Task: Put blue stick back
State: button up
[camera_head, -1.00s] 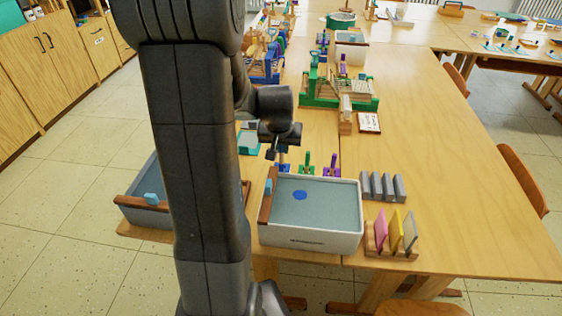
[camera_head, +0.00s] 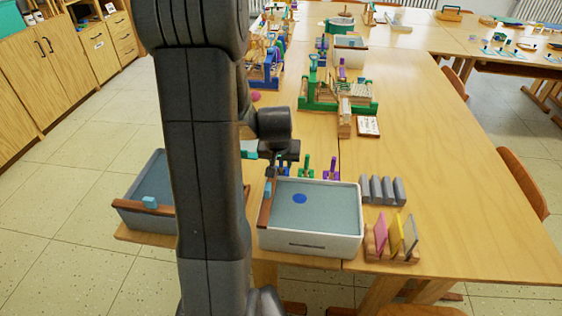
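Something blue (camera_head: 284,171), seemingly the blue stick or its stand, shows behind the left part of the white tub, just under my gripper (camera_head: 281,162). My gripper is low over it, at the tub's back left. The fingertips are small and dark, so I cannot tell whether they are open or shut, or hold the stick. A green stick (camera_head: 306,167) and a purple stick (camera_head: 331,169) stand upright to the right in a row. The white tub (camera_head: 312,241) holds water with a blue round spot (camera_head: 299,198).
A second tub (camera_head: 143,194) is left of my arm, partly hidden by it. Grey blocks (camera_head: 382,190) and a wooden rack with coloured plates (camera_head: 392,241) stand right of the white tub. A green wooden frame (camera_head: 338,97) is farther back. The table's right side is clear.

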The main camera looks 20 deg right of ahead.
jog(key=p+v, duration=0.1)
jog(key=v, duration=1.1)
jog(key=shift+r, duration=0.2)
